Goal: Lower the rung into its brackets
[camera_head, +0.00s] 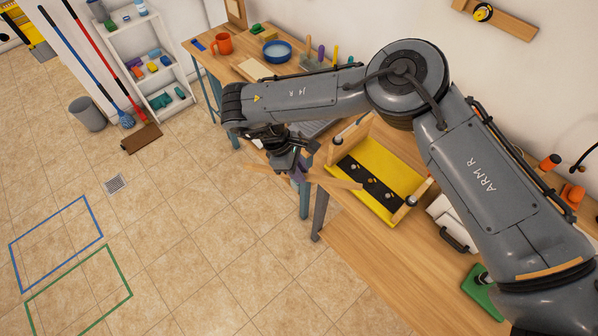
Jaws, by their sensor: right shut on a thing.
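A pale wooden rung (335,182) is held level by my right gripper (296,170). The jaws are closed around its middle, and one end sticks out on each side. The rung appears in front of the table's near edge, and its right end overlaps the wringer in the picture. The wringer is a yellow panel (393,178) with a black strip (368,182) between two wooden end pieces (346,138). I cannot make out the brackets clearly. My right forearm hides part of the bench behind. My left gripper is not in view.
The bench (345,255) has clear wood in front of the wringer. A blue bowl (277,51) and an orange mug (222,43) stand on the bench at the back. A green-based object (481,290) lies at right. The tiled floor at left is mostly free.

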